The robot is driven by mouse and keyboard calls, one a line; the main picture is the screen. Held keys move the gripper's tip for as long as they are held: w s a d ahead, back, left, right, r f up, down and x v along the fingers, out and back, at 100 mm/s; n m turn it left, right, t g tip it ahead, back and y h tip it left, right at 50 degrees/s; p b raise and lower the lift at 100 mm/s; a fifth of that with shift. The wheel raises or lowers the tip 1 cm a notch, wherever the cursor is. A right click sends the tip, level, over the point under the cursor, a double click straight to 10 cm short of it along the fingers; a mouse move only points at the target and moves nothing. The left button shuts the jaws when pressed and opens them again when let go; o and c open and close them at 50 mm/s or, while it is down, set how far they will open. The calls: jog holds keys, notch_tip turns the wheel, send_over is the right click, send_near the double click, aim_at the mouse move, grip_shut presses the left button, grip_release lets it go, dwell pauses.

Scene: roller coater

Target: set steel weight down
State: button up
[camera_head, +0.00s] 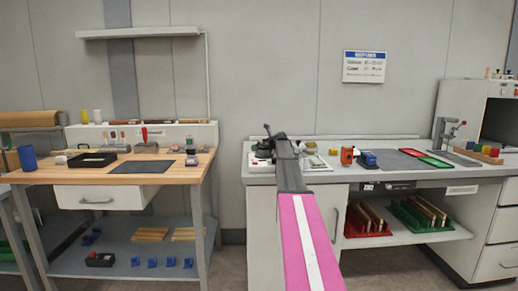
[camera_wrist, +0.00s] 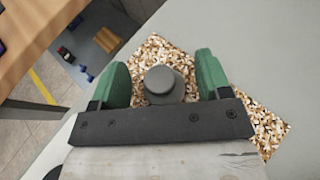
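The steel weight (camera_wrist: 164,83), a grey cylinder with a round knob on top, shows in the wrist view between the two green fingers of my gripper (camera_wrist: 161,66). It appears to stand upright on a speckled brown-and-white mat (camera_wrist: 272,132). A gap shows on each side of the weight, so the fingers are open around it and not touching it. The weight's lower part is partly hidden by my gripper's dark crossbar. In the head view my arm reaches to the left end of the grey counter, and I cannot make out the weight there.
A wooden workbench (camera_head: 189,175) stands left, across a floor gap.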

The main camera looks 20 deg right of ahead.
jog(key=shift+r, duration=0.2)
jog(key=v, duration=1.2)
